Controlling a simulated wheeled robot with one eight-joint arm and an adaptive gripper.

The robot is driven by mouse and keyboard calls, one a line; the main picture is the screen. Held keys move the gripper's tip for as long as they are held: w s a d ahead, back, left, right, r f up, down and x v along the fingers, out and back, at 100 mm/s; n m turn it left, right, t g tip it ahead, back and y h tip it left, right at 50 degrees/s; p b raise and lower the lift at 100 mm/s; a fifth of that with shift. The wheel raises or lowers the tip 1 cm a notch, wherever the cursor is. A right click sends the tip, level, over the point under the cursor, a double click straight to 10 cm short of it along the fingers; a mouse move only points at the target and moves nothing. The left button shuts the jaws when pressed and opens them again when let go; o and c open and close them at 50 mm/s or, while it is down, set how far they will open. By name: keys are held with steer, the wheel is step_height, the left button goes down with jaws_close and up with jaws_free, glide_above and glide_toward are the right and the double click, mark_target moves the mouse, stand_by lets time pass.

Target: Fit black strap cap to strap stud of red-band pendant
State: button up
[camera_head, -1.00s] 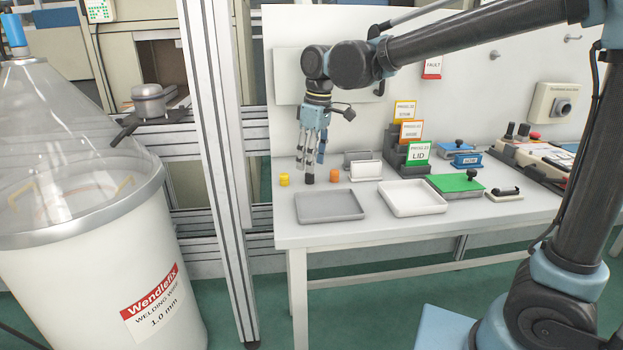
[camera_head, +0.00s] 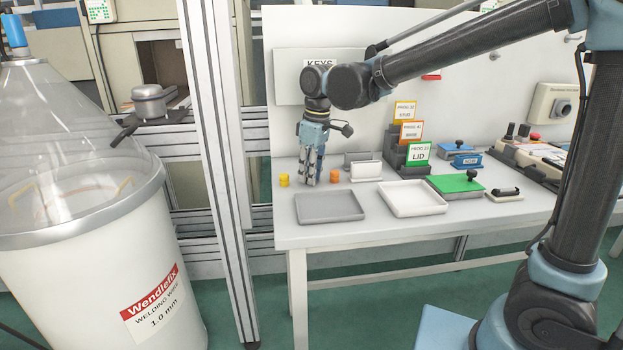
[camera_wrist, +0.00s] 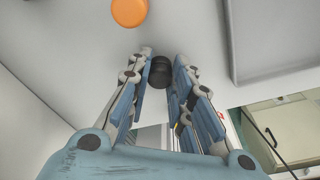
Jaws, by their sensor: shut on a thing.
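My gripper (camera_head: 311,180) points straight down at the back left of the white table, with its fingertips close to the table top. It is shut on the black strap cap (camera_wrist: 159,72), a small dark cylinder seen between the fingertips in the wrist view. In the head view the fingers hide the cap. I cannot make out a red-band pendant or its strap stud in either view.
An orange cap (camera_head: 334,176) stands close to the right of my gripper, and a yellow cap (camera_head: 284,180) to its left. A grey tray (camera_head: 330,207) lies in front and a white tray (camera_head: 412,198) to the right. A white holder (camera_head: 367,171) stands behind them.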

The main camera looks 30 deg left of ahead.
steer(key=shift+r, duration=0.1)
step_height(320, 180, up, 10)
stand_by(0.5)
steer(key=shift+o, duration=0.9)
jaws_close()
